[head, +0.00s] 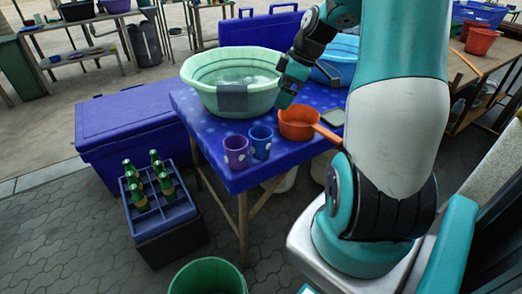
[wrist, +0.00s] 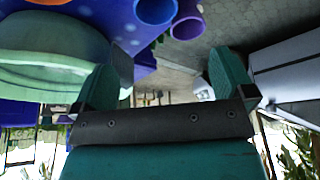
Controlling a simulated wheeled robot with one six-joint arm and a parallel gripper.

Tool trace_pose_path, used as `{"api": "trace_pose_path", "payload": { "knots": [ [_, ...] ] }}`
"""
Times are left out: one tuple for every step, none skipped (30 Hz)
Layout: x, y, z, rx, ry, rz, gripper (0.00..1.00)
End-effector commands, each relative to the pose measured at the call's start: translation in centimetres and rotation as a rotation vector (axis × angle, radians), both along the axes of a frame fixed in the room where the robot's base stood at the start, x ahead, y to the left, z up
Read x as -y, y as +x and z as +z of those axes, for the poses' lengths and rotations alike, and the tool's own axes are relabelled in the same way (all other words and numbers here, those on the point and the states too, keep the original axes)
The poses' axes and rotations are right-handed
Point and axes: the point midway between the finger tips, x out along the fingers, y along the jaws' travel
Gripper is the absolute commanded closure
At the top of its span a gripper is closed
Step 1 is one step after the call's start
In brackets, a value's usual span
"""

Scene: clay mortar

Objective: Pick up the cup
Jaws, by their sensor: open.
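Two cups stand upright side by side near the front edge of the blue table (head: 215,115). One is a purple cup (head: 236,153) on the left; the other is a blue cup (head: 261,143) on the right. The blue cup (wrist: 154,9) and the purple cup (wrist: 187,24) also show at the top of the wrist view, partly cut off. My gripper (head: 285,97) is above the table, behind and above the cups, close to the green basin's right side. In the wrist view my gripper (wrist: 168,55) has its two teal fingers wide apart, with nothing between them.
A large green basin (head: 210,97) stands left of my gripper, with a grey patch on its front. An orange pan (head: 297,126) is right of the cups, its handle toward my arm. A bottle crate (head: 178,207) and a blue chest (head: 125,120) stand left of the table.

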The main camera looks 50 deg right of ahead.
Motion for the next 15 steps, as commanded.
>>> {"api": "trace_pose_path", "payload": {
  "knots": [
    [0.0,0.1,-0.8,-0.001,0.002,0.002,0.00],
    [-0.1,0.3,-1.3,-0.002,0.002,0.003,0.00],
    [-0.3,0.5,-2.0,-0.002,0.002,0.003,0.00],
    [-0.5,0.7,-2.6,-0.003,0.003,0.003,0.00],
    [-0.6,0.9,-3.3,-0.003,0.003,0.003,0.00],
    [-0.9,1.2,-4.2,-0.004,0.003,0.004,0.00],
    [-1.0,1.5,-4.8,-0.004,0.004,0.003,0.00],
    [-1.2,1.7,-5.5,-0.004,0.004,0.004,0.00],
    [-1.4,2.0,-6.3,-0.005,0.003,0.003,0.00],
    [-1.6,2.2,-6.9,-0.005,0.003,0.003,0.00],
    [-1.7,2.4,-7.5,-0.004,0.002,0.003,0.00],
    [-1.9,2.7,-8.3,-0.004,0.002,0.003,0.00],
    [-2.0,2.8,-8.8,-0.003,0.003,0.004,0.00],
    [-2.1,3.0,-9.2,-0.003,0.003,0.003,0.00],
    [-2.2,3.2,-9.7,-0.002,0.001,0.002,0.00]
  ]
}}
